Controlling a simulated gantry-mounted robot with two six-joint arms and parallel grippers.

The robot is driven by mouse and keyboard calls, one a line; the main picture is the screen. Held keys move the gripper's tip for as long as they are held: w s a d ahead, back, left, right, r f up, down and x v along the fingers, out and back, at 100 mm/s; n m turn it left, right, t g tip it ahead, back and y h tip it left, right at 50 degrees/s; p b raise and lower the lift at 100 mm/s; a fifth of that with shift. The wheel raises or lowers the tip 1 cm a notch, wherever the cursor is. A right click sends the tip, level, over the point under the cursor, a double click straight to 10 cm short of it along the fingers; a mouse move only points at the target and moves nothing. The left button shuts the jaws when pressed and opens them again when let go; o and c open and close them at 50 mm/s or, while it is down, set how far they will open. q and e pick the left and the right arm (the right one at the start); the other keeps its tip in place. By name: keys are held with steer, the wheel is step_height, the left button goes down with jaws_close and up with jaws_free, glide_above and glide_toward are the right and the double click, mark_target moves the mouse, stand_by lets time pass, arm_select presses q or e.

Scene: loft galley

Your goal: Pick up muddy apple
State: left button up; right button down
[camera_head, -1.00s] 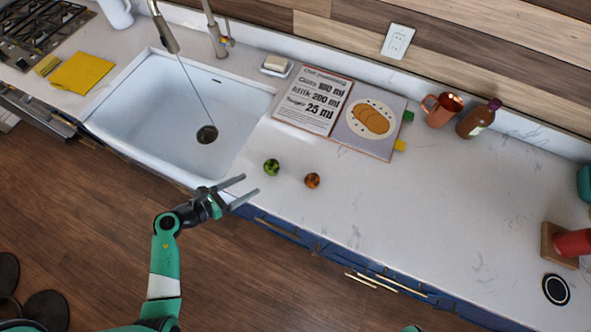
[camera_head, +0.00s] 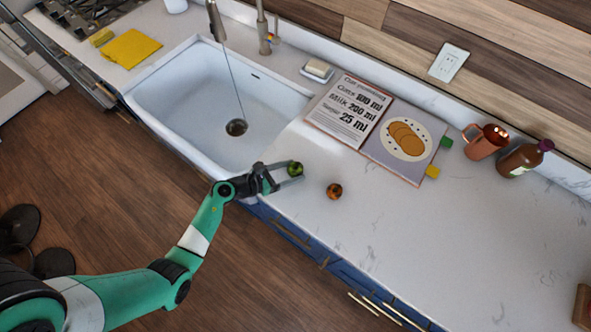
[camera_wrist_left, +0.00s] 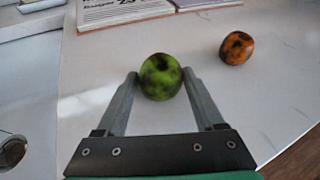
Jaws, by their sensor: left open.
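A green apple with dark muddy patches (camera_head: 295,168) sits on the white counter just right of the sink. It also shows in the left wrist view (camera_wrist_left: 160,76), at the tips of my open fingers. My left gripper (camera_head: 287,174) is open, with its fingers on either side of the apple's near part; whether they touch it I cannot tell. In the left wrist view my left gripper (camera_wrist_left: 160,82) shows both fingers apart. An orange fruit with dark patches (camera_head: 334,191) lies to the right, and it also shows in the left wrist view (camera_wrist_left: 236,48). My right gripper is not in view.
The white sink (camera_head: 190,100) lies left of the apple. An open recipe book (camera_head: 350,108) lies behind it. A copper mug (camera_head: 486,142) and a brown bottle (camera_head: 524,158) stand at the back right. The counter to the right is mostly clear.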

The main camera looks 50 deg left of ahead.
arm_select(q)
steer(key=shift+w+d+f, duration=0.15)
steer(key=shift+w+f, duration=0.1)
steer(key=shift+w, duration=0.25)
steer(key=c, duration=1)
steer(key=shift+r, duration=0.1)
